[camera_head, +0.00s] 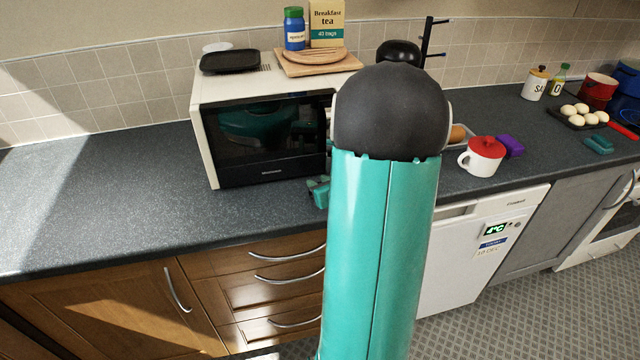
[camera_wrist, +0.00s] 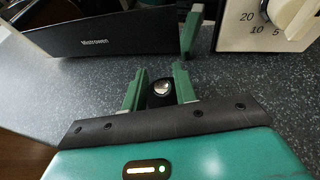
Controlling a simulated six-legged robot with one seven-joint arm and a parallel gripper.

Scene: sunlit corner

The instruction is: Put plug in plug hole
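My gripper (camera_wrist: 162,70) is in front of the microwave, low over the dark worktop (camera_wrist: 70,90). Nothing is clearly held. In the head view my gripper (camera_head: 320,190) is mostly hidden behind my arm. I cannot make out a plug hole in either view.
The microwave (camera_head: 270,138) stands close beyond my gripper. To the right are a red-lidded white mug (camera_head: 482,156), a purple thing (camera_head: 509,145) and a dark tray of eggs (camera_head: 575,121). A white dial panel (camera_wrist: 268,22) shows at upper right. The left worktop is clear.

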